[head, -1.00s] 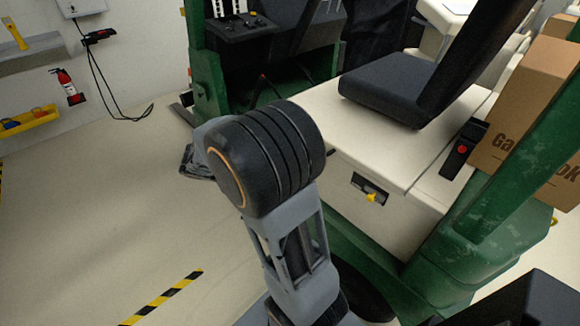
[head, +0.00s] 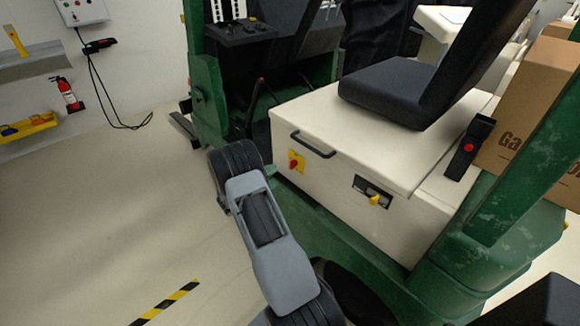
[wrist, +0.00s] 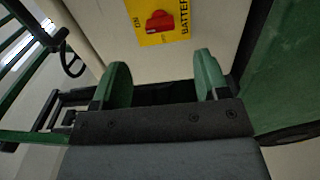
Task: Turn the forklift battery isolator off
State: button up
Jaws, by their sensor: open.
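The battery isolator is a red knob (wrist: 160,20) on a yellow plate (wrist: 184,33), on the cream side of the forklift's seat box. The plate carries the words ON and BATTERY, and the knob's long side lies roughly across the wrist picture, toward ON. The red knob (head: 293,165) also shows small in the head view. My gripper (wrist: 163,80) is open and empty, its two green fingers apart. The knob shows beyond and between the fingertips, with a gap and no contact visible. In the head view my arm hides the gripper.
The seat box (head: 330,190) has a black handle (head: 313,146) above the isolator and a yellow latch (head: 375,199) to its right. A red-buttoned black control (head: 470,145) sits by the seat (head: 390,88). Green frame posts (head: 208,90) flank the opening. Open floor lies at left.

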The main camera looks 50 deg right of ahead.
aim_at(290, 166)
jog(key=d, duration=0.9)
jog(key=shift+s+p, duration=0.3)
jog(key=shift+s, duration=0.05)
jog(key=c, duration=0.9)
